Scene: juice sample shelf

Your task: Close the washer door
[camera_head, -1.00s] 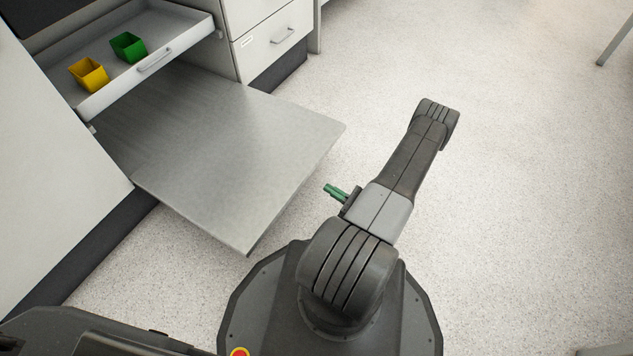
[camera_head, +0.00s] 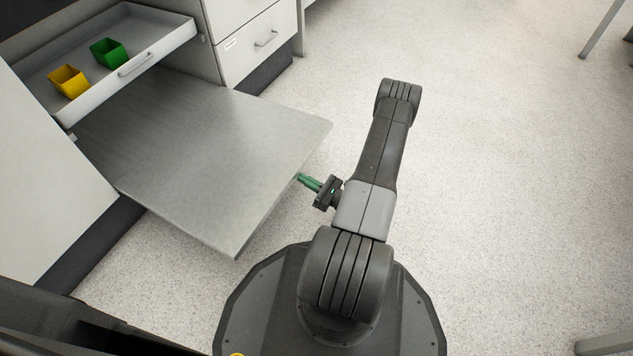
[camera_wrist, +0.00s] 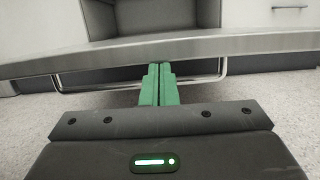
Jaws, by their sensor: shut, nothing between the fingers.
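The washer door (camera_head: 215,150) is a flat grey metal panel, folded down open and roughly level, below a pulled-out white drawer. In the wrist view its edge (camera_wrist: 220,44) runs across the picture, with a thin bar handle (camera_wrist: 218,76) hanging below it. My gripper (camera_head: 304,179) has green fingers, shut and empty, just off the right-hand edge of the door. In the wrist view the closed fingertips (camera_wrist: 160,68) point at the door edge and overlap the handle's line. I cannot tell whether they touch it.
The open white drawer (camera_head: 150,62) holds a yellow bin (camera_head: 69,82) and a green bin (camera_head: 108,53). A white cabinet with a handled drawer (camera_head: 262,45) stands behind the door. The speckled floor (camera_head: 500,180) to the right is clear.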

